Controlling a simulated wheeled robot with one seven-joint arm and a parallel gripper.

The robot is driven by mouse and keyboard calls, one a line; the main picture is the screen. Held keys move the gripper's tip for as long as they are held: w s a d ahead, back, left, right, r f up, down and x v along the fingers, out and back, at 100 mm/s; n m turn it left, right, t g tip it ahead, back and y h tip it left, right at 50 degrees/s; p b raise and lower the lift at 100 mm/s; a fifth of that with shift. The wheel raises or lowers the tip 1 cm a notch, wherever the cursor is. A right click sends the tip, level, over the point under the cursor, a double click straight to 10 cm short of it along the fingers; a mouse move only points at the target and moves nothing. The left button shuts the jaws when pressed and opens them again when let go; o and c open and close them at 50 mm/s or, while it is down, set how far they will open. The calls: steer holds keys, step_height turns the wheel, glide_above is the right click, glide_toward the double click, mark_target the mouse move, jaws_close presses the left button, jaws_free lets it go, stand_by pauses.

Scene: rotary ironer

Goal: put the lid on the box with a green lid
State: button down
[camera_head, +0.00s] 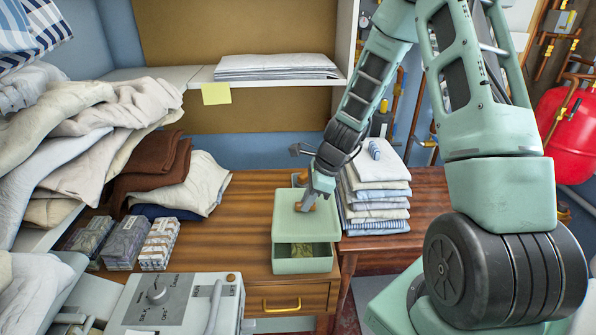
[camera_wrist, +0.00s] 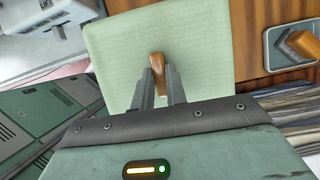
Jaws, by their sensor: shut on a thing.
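The pale green lid (camera_head: 300,224) is flat-looking and square, with an orange-brown handle (camera_wrist: 158,66) in its middle. My gripper (camera_head: 308,203) is shut on this handle; in the wrist view its two fingers (camera_wrist: 157,85) stand on either side of it. The green box (camera_head: 303,266) stands on the wooden table below the lid. A dark opening shows between the lid and the box's front wall, so the lid is not flush there. The lid hides most of the box's inside. Whether the lid touches the box at the back cannot be told.
A small item with an orange knob (camera_wrist: 300,45) lies just behind the lid. Folded linens (camera_head: 375,190) stand close on the right. Wrapped packs (camera_head: 125,243) and heaped cloths lie left. A grey control unit (camera_head: 175,303) stands front left. Bare tabletop (camera_head: 235,225) lies left of the box.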

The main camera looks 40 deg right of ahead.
mark_target(303, 216)
steer(key=shift+w+a+r, duration=0.2)
steer(key=shift+w+a, duration=0.1)
steer(key=shift+a, duration=0.2)
steer(key=shift+f+b, duration=2.6)
steer(key=shift+f, duration=0.55)
steer(key=shift+f+b, duration=0.75)
steer(key=shift+f, duration=0.2)
stand_by(0.7)
steer(key=c, duration=0.9)
jaws_free()
steer(key=shift+o, duration=0.2)
steer(key=shift+r, duration=0.15)
